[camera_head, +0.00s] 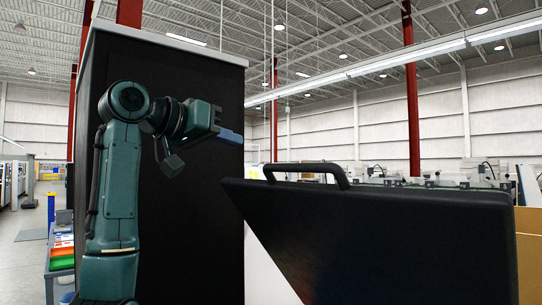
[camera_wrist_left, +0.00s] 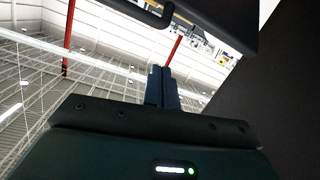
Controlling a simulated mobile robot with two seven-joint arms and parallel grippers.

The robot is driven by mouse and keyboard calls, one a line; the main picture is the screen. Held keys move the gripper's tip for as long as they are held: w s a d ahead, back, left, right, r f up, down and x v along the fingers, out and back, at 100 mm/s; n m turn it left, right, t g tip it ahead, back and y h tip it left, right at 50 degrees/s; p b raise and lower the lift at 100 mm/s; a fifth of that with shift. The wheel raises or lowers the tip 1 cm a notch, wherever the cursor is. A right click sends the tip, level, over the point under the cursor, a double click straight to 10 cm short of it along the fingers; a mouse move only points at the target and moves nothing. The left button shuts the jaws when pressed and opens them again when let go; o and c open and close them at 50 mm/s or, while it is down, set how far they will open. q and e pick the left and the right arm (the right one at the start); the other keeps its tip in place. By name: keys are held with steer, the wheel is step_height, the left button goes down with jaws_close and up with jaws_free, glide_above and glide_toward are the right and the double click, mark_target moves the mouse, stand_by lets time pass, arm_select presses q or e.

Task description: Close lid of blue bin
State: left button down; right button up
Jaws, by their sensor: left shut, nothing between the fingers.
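My left gripper (camera_head: 229,136) is raised at the left centre of the head view, its blue fingers pointing right. In the left wrist view the fingers (camera_wrist_left: 162,88) are together and empty. A large black panel (camera_head: 385,235) with a bar handle (camera_head: 306,173) on its top edge stands tilted at the right; I cannot tell whether it is the bin's lid. The gripper is above and left of the handle, apart from it. The panel's dark edge and handle (camera_wrist_left: 150,13) also show at the top of the wrist view. No blue bin body is clearly visible.
A tall black cabinet (camera_head: 190,235) with a pale top edge stands directly behind my left arm. A low rack with coloured trays (camera_head: 62,255) is at the lower left. Open air lies between the gripper and the handle. Cardboard (camera_head: 530,255) shows at the right edge.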

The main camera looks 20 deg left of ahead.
arm_select(q)
steer(key=w+d+p, duration=0.1)
steer(key=w, duration=0.1)
steer(key=w+d+p, duration=0.1)
steer(key=w+d, duration=0.1)
steer(key=w, duration=0.1)
steer(key=w+d+p, duration=0.1)
steer(key=w+p, duration=0.1)
steer(key=shift+w+d+r, duration=0.35)
steer(key=shift+s+f, duration=0.2)
steer(key=shift+f, duration=0.4)
steer(key=shift+s+f, duration=0.15)
steer(key=shift+f, duration=0.4)
steer(key=shift+s+a+f, duration=0.1)
steer(key=shift+s+f, duration=0.45)
steer(key=shift+f, duration=0.2)
arm_select(e)
steer(key=shift+s+d+r+g, duration=0.2)
steer(key=shift+d+r+g, duration=0.2)
steer(key=shift+d+r, duration=0.1)
